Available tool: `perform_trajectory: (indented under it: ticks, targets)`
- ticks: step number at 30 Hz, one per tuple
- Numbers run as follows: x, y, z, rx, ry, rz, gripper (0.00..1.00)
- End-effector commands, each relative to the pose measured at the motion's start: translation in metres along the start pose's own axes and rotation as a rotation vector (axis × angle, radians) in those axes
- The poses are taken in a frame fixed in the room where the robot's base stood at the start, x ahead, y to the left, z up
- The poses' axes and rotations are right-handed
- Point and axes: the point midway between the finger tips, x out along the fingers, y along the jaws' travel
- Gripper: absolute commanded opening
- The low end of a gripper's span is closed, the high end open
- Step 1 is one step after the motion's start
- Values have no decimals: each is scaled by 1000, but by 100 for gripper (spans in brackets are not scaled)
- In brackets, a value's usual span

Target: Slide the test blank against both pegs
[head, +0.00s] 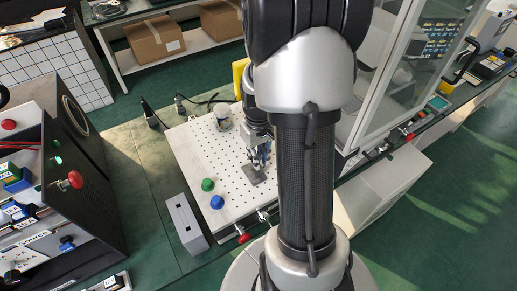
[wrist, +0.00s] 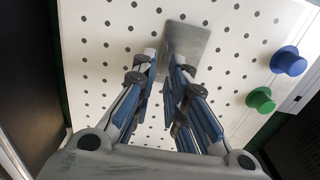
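The test blank is a flat grey plate (head: 253,177) on a white perforated board (head: 190,150). It also shows in the wrist view (wrist: 187,40), where the right finger hides part of it. The green peg (head: 207,184) and blue peg (head: 217,202) stand near the board's front left edge in the head view. In the wrist view the green peg (wrist: 261,98) and blue peg (wrist: 289,60) are at the right, apart from the blank. My gripper (wrist: 165,58) is open, with a gap between its fingertips, close to the blank's near end. Whether it touches the blank cannot be told.
A cup (head: 223,113) stands at the board's far side. A grey box (head: 186,222) is beside the board's left edge. A glass-walled cabinet (head: 395,75) rises at the right. Bare board lies between the blank and the pegs.

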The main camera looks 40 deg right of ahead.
Motion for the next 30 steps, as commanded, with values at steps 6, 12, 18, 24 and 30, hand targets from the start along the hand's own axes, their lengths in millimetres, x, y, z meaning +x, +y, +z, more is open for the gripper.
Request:
perform_trajectory:
  ticks: [6,12,18,24,30]
  targets:
    - [19,0,0,0,0,0,13]
    - [21,0,0,0,1,0,13]
    - [20,0,0,0,0,0,8]
    - [20,0,0,0,0,0,0]
    - [20,0,0,0,0,0,0]
